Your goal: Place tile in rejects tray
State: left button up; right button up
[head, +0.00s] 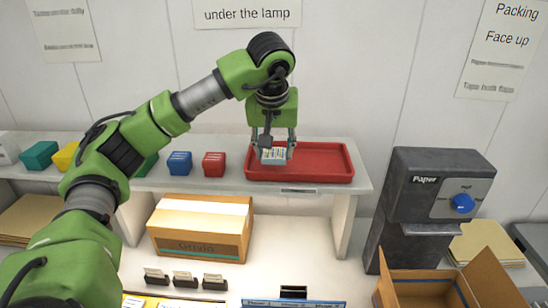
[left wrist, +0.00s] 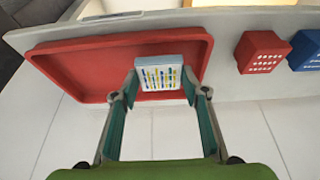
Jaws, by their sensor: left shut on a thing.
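My left gripper (head: 274,146) is shut on a small white tile (head: 273,156) over the left part of the red tray (head: 325,176). The tray lies on the raised shelf at the back. In the left wrist view the tile (left wrist: 161,73) shows coloured marks on its face, between the fingertips of my gripper (left wrist: 160,92). It overlaps the red tray (left wrist: 60,62) near one end of it. I cannot tell whether the tile touches the tray floor. My right gripper is not in view.
Red (head: 214,164) and blue (head: 180,163) blocks stand on the shelf left of the tray, with green and yellow ones farther left. A cardboard box (head: 205,214) sits below the shelf. A dark paper dispenser (head: 430,205) and an open carton (head: 425,287) are at right.

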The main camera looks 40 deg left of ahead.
aim_at(274, 157)
pick_arm(q)
notch_tip(274, 157, down, 3)
jog(key=shift+w+f+p, duration=0.15)
jog(key=shift+p, duration=0.15)
jog(key=shift+f, duration=0.15)
jog(key=o, duration=1.2)
jog(key=shift+c, duration=0.2)
jog(key=b+v, duration=0.1)
jog(key=v, duration=0.4)
jog(key=shift+b, duration=0.4)
jog(key=v, duration=0.7)
